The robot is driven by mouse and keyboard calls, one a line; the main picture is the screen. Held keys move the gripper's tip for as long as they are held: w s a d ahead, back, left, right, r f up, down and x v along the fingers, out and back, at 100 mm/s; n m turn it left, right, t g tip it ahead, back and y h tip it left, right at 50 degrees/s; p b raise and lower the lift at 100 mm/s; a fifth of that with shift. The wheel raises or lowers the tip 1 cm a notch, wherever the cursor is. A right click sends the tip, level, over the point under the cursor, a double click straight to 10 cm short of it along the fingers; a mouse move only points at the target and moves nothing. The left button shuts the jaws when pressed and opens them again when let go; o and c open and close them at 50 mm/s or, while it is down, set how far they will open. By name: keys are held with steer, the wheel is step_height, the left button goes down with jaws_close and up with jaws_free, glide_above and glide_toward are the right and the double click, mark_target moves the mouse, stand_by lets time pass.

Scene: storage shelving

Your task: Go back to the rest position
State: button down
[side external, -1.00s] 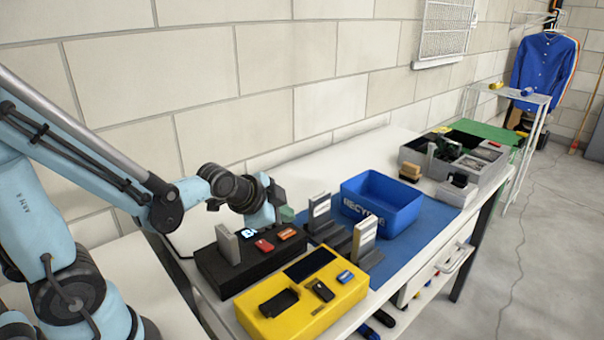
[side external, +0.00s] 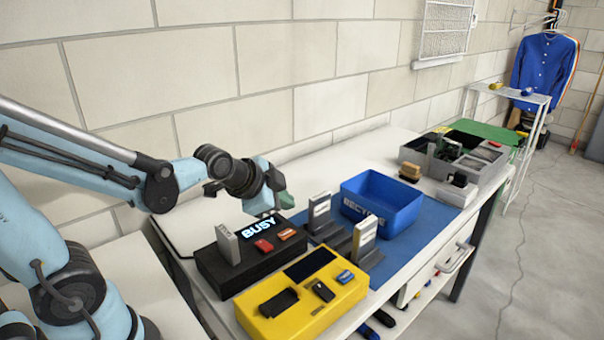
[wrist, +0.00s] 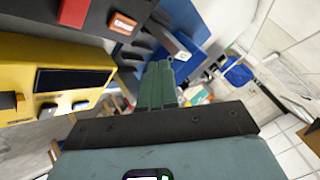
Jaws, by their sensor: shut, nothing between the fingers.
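My gripper (side external: 283,200) is above the far edge of the black box (side external: 250,262), close to the wall side of the bench. In the wrist view its green fingers (wrist: 159,84) are together, with nothing between them. The black box shows a lit "BUSY" display (side external: 257,228), a red button (side external: 263,245) and an orange button (side external: 286,234). A grey upright piece (side external: 228,245) stands in the box's left part. My gripper is apart from all of these.
A yellow box (side external: 300,315) stands in front of the black box. A blue recycle bin (side external: 382,203) and two upright pieces in dark holders stand to the right on a blue mat (side external: 432,222). A grey divided tray (side external: 487,172) lies farther back. White bench surface is clear near the wall.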

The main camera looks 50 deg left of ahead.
steer(key=s+d+r+n+g+h, duration=0.1)
steer(key=s+d+r+n+g, duration=0.1)
steer(key=s+n, duration=0.5)
steer(key=shift+s+d+n, duration=0.4)
steer(key=shift+s+d, duration=0.2)
steer(key=shift+d, duration=0.3)
